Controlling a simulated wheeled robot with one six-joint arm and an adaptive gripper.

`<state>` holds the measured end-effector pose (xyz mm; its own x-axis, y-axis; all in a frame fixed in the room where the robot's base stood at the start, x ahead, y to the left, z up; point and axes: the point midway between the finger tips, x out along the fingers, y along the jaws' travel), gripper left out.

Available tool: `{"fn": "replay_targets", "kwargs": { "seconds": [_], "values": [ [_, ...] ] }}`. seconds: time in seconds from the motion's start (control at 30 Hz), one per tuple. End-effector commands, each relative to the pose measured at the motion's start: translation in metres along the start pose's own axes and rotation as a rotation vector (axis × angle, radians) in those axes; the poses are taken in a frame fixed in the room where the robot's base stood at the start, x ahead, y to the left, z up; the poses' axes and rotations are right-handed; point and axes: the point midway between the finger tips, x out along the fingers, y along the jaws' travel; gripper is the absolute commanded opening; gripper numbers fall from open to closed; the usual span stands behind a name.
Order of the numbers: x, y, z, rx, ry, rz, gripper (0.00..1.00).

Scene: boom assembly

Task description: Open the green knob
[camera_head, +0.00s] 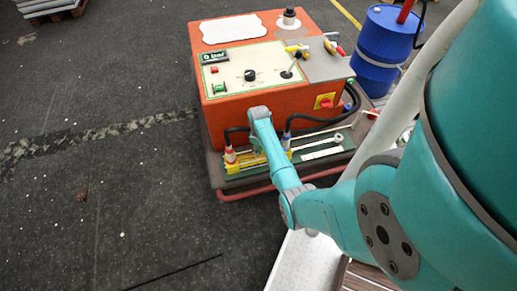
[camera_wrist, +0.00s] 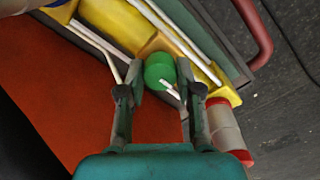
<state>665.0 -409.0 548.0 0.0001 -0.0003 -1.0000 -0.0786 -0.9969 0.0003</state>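The green knob (camera_wrist: 160,68) shows in the wrist view, round, with a small white lever-like piece on it. It sits by a yellow part low along the front of the orange machine (camera_head: 225,120). My gripper (camera_wrist: 160,82) is open, one finger on each side of the knob, with no clear contact visible. The fingertips look close to the knob, but how deep they reach around it is hard to tell. In the head view the knob and gripper fingers are hidden behind my teal wrist and arm.
A red and white connector (camera_wrist: 226,128) stands close to the right finger; it also shows in the head view (camera_head: 230,156). Pale rods (camera_wrist: 185,40) lie in the yellow holder. A black hose (camera_head: 320,122) and blue barrel (camera_head: 384,45) are to the right. Floor at left is clear.

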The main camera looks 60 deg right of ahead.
Motion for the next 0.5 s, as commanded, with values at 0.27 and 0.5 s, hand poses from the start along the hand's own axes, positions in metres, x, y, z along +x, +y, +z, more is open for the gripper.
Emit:
{"fn": "replay_targets", "kwargs": {
  "seconds": [0.27, 0.5],
  "values": [
    [0.0003, -0.0002, 0.0002, -0.033, 0.0, 0.0, 0.0],
    [0.0003, -0.0001, 0.0001, -0.164, 0.0, 0.0, 0.0]
  ]
}}
